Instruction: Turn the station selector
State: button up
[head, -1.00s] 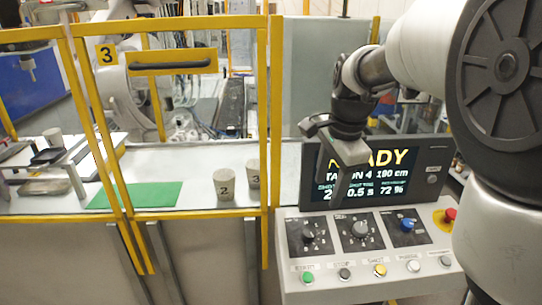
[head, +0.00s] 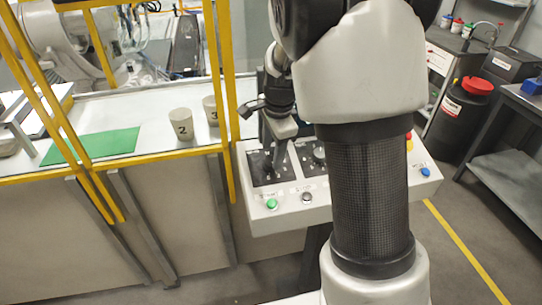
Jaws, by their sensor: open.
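The control box (head: 330,208) shows in the head view with dark dial plates on its top. The left dial plate (head: 257,176) is partly covered by my gripper (head: 277,164), so its knob is hard to make out. The middle dial (head: 319,154) shows beside my arm. The dial labels are too small to read, so I cannot tell which is the station selector. My gripper is open and points down over the left dial. I cannot tell whether the fingers touch the knob. My arm hides the right part of the panel and most of the screen.
Yellow fence posts (head: 219,100) stand left of the box. Cups (head: 181,124) and a green mat (head: 95,146) lie behind the fence.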

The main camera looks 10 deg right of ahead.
aim_at(271, 160)
jog(key=shift+x, duration=1.55)
jog(key=c, duration=1)
jog(key=shift+c, duration=0.2)
